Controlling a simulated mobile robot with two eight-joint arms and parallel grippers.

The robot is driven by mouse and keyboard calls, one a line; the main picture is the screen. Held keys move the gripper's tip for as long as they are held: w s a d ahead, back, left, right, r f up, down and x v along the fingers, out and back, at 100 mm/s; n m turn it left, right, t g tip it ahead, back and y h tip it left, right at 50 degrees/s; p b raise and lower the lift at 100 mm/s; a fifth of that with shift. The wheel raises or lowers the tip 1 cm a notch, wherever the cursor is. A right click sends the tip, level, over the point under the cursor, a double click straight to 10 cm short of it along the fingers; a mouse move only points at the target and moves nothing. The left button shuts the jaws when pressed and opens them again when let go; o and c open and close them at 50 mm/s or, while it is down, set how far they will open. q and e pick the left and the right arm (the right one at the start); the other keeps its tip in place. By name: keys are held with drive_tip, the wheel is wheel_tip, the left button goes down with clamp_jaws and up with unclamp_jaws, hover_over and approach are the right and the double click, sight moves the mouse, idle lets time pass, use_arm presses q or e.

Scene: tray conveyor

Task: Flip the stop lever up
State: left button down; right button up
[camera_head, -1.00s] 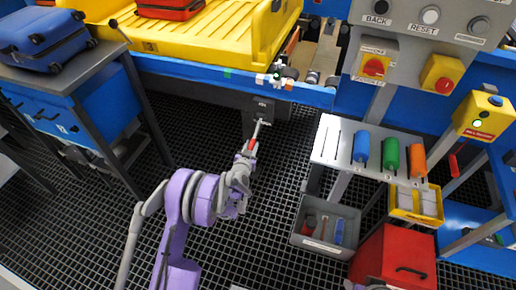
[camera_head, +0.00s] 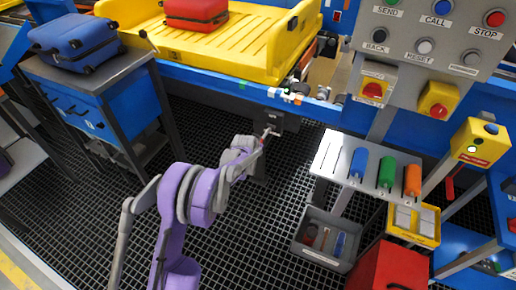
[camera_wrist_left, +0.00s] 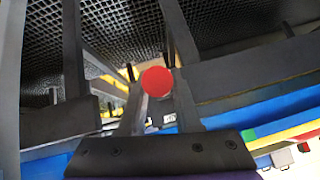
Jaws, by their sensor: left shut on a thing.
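The stop lever (camera_head: 265,134) is a short grey rod with a red end on a dark bracket (camera_head: 283,121) below the conveyor's blue rail. It sticks out from the bracket toward me and slightly down-left. My left gripper (camera_head: 258,142) is at the red end, shut on the lever. In the left wrist view, the lever's round red end (camera_wrist_left: 157,81) sits between the two dark fingers (camera_wrist_left: 160,108). The fingers and wrist hide part of the rod. My right gripper is not in view.
The yellow tray (camera_head: 225,50) with a red suitcase (camera_head: 196,12) is above the lever. A blue suitcase (camera_head: 76,42) lies on the cart at left. A handle rack (camera_head: 332,156), grey bin (camera_head: 316,250) and red box (camera_head: 385,272) stand to the right. Dark grating lies below.

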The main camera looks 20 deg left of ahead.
use_arm(q)
drive_tip(key=r+g+p, duration=0.1)
drive_tip(key=r, duration=0.1)
drive_tip(key=w+r+g+p, duration=0.1)
drive_tip(key=r+g, duration=0.1)
drive_tip(key=shift+w+r, duration=0.1)
drive_tip(key=shift+w+r+g+p, duration=0.45)
drive_tip(key=shift+r+g+p, duration=0.1)
drive_tip(key=shift+r+g, duration=0.4)
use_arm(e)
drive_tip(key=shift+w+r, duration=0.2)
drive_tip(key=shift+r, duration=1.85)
use_arm(q)
drive_tip(key=c, duration=0.6)
unclamp_jaws()
drive_tip(key=shift+f, duration=0.1)
drive_tip(key=p+v, duration=0.1)
drive_tip(key=v, duration=1)
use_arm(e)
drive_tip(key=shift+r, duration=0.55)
use_arm(q)
drive_tip(key=shift+w+d, duration=0.1)
